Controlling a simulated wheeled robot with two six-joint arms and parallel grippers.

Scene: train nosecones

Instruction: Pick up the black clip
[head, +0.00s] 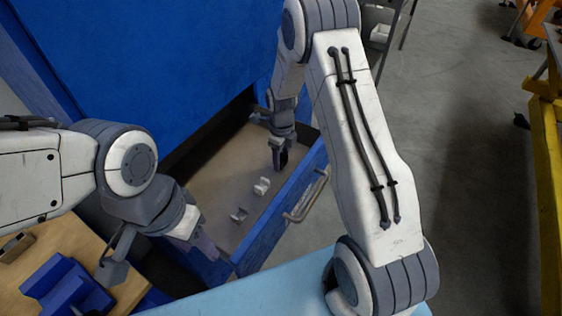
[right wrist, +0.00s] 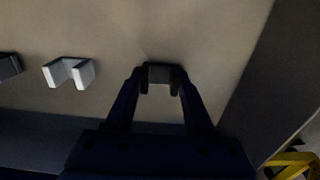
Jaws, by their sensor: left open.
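The black clip (right wrist: 160,73) shows in the right wrist view as a small dark U-shaped piece on the drawer floor. The two fingertips of my right gripper (right wrist: 160,85) stand on either side of it, close against its sides; whether they press on it I cannot tell. In the head view my right gripper (head: 281,160) points down into the far part of the open drawer, and the black clip cannot be made out there. My left gripper (head: 205,246) is open and empty near the drawer's near left corner.
The blue drawer (head: 268,228) has a metal handle (head: 305,197). A white clip (head: 261,186) and a grey clip (head: 239,215) lie inside, left of the black clip in the right wrist view. A wooden surface (head: 75,232) with a blue holder (head: 60,285) is at lower left.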

